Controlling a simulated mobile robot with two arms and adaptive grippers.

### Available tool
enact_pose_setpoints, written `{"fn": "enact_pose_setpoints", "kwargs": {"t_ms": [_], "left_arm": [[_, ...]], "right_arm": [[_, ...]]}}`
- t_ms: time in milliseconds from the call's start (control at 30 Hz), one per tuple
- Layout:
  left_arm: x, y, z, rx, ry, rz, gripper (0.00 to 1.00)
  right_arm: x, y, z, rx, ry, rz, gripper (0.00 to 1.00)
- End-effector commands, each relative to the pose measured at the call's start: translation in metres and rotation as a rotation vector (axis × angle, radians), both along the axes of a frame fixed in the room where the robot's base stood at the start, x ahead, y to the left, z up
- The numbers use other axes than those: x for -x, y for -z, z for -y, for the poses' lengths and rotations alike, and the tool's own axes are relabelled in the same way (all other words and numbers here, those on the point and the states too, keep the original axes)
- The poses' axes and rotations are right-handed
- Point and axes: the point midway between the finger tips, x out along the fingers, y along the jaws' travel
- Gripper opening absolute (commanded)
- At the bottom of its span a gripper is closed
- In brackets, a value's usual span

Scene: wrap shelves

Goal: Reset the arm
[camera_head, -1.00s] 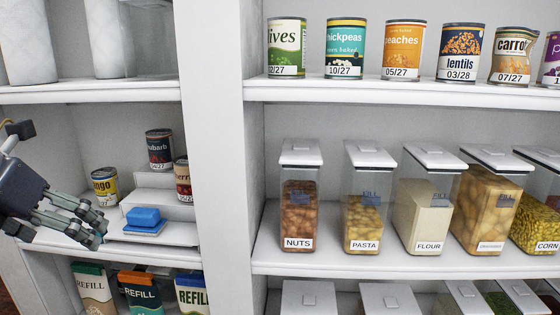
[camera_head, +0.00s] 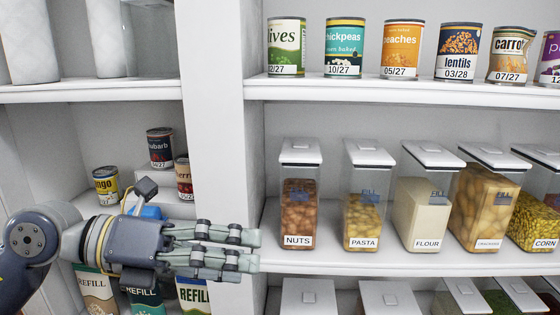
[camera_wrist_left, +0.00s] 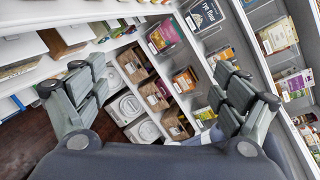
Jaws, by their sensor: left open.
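My left gripper (camera_head: 245,248) reaches in from the left in the head view. It hangs in front of the white post between the two shelf units, with its fingertips short of the nuts container (camera_head: 298,205). In the left wrist view its two fingers (camera_wrist_left: 160,98) stand wide apart with nothing between them. It is open and empty. My right gripper shows in neither view. The left forearm and wrist cover much of the lower left shelf, including most of a blue block (camera_head: 151,212).
Clear containers of pasta (camera_head: 364,215), flour (camera_head: 422,210) and other foods line the right middle shelf. Cans such as chickpeas (camera_head: 345,48) stand above. Small cans (camera_head: 106,185) and refill bags (camera_head: 95,292) are at left. The white post (camera_head: 215,120) is close to the gripper.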

Motion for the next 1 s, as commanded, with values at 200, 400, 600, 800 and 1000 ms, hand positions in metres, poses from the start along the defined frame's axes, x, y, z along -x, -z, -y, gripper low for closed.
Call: {"fn": "enact_pose_setpoints", "kwargs": {"t_ms": [200, 400, 600, 800, 1000], "left_arm": [[0.009, -0.05, 0.021, 0.527, 0.021, -0.166, 0.91], [-0.026, -0.073, -0.014, 0.979, -0.134, -0.373, 0.91], [-0.079, -0.033, -0.077, 1.349, -0.437, -0.633, 0.91], [-0.11, 0.075, -0.138, 1.586, -0.868, -0.935, 0.91], [-0.084, 0.22, -0.174, 1.64, -1.376, -1.262, 0.91]], "right_arm": [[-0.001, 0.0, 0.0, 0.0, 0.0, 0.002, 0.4], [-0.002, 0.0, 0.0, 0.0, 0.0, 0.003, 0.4], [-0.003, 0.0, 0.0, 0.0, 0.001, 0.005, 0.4], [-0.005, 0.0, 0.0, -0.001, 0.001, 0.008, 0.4], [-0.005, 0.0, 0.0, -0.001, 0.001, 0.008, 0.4]]}}
